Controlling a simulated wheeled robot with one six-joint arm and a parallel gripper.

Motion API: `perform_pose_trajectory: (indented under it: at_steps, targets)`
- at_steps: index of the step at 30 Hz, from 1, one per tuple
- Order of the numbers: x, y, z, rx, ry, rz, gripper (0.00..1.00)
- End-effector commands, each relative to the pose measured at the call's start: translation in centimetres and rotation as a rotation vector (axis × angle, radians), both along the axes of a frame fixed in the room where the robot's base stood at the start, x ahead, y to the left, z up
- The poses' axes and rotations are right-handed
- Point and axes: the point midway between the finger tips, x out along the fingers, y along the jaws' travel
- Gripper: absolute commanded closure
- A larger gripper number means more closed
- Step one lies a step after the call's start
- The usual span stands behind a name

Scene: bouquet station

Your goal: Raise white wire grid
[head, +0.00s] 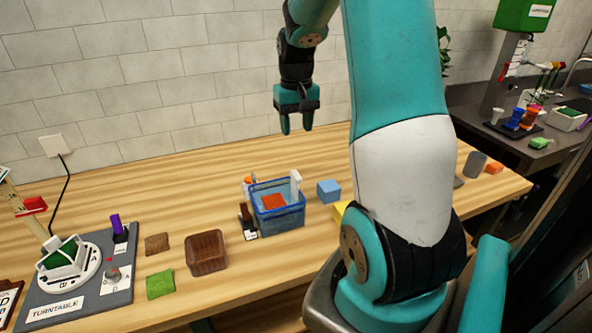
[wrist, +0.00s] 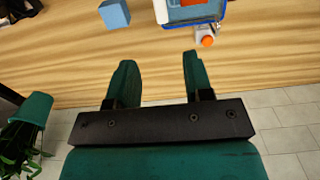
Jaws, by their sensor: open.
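I cannot make out a wire mesh for certain in either view. A small white upright piece (head: 295,183) stands at the back right corner of a clear blue bin (head: 283,218), and it may be part of the white wire grid. The bin holds something orange-red (head: 273,202). In the wrist view the bin (wrist: 200,20) shows only partly at the top edge. My gripper (head: 296,123) is open and empty, pointing down, high above the back of the table. Its two fingers (wrist: 159,62) are apart in the wrist view with bare wood between them.
A blue cube (head: 328,190) sits right of the bin, and a brown basket (head: 206,252) to its left. Nearby are a brown sponge (head: 157,243), a green cloth (head: 160,284) and a turntable station (head: 110,288). A white bottle with an orange cap (wrist: 206,38) stands behind the bin.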

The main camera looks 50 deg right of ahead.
Motion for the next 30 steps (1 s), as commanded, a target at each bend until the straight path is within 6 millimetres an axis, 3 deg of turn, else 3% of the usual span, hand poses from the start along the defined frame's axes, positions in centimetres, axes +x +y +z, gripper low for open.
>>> perform_pose_trajectory:
  at_steps: [15, 21, 30]
  targets:
    - [-0.1, 0.2, -11.3, 0.004, 0.005, 0.002, 0.53]
    - [0.0, 0.1, -13.6, 0.001, 0.000, 0.002, 0.53]
    - [0.0, 0.1, -14.2, 0.000, -0.001, 0.002, 0.53]
